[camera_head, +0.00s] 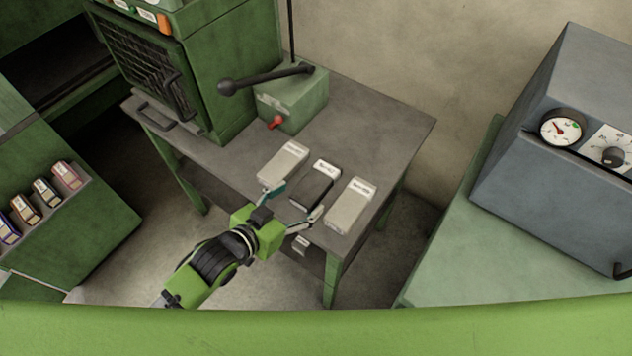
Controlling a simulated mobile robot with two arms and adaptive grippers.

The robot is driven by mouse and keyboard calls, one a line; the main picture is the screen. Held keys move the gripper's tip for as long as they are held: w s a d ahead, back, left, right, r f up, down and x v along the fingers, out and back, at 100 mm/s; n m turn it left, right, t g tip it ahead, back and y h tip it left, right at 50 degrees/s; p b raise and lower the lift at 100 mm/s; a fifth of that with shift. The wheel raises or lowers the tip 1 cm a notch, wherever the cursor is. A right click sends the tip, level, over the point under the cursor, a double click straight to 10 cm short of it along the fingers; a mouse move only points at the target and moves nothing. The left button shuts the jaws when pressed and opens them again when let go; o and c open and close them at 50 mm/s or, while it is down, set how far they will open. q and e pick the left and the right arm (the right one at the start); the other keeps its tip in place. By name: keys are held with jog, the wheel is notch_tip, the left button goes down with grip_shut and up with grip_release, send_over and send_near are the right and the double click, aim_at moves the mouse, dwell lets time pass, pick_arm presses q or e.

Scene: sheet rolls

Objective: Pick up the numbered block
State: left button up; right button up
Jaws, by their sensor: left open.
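Three labelled blocks lie side by side on the grey table (397,128). The left block (281,163) is light grey, the middle block (312,186) is black, and the right block (348,209) is light grey. Each has a small white label at its far end, too small to read. My left gripper (292,201) is open at the near edge of the table. Its fingers are spread, one by the near end of the left block and one by the near end of the black block. Nothing is held between them. My right gripper is not in view.
A green box (291,97) with a black lever and red knob stands behind the blocks, beside a green cabinet (235,60). A grey machine with gauges (560,170) stands at right. Several coloured items (46,191) sit in a rack at left.

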aim_at(313, 185)
pick_arm(q)
jog(key=x, duration=0.4)
jog(key=shift+w, duration=0.15)
jog(key=shift+w+d+f+p, duration=0.25)
jog(key=shift+w+d+p, duration=0.1)
jog(key=shift+w, duration=0.25)
jog(key=x, duration=0.3)
jog(key=shift+w+a+f+p, duration=0.1)
jog(key=shift+w+p, duration=0.15)
jog(key=shift+p, duration=0.05)
jog(key=shift+w+f, duration=0.25)
jog(key=shift+w, duration=0.05)
jog(key=c, duration=1.5)
jog(key=shift+r, duration=0.1)
jog(key=shift+c, duration=0.2)
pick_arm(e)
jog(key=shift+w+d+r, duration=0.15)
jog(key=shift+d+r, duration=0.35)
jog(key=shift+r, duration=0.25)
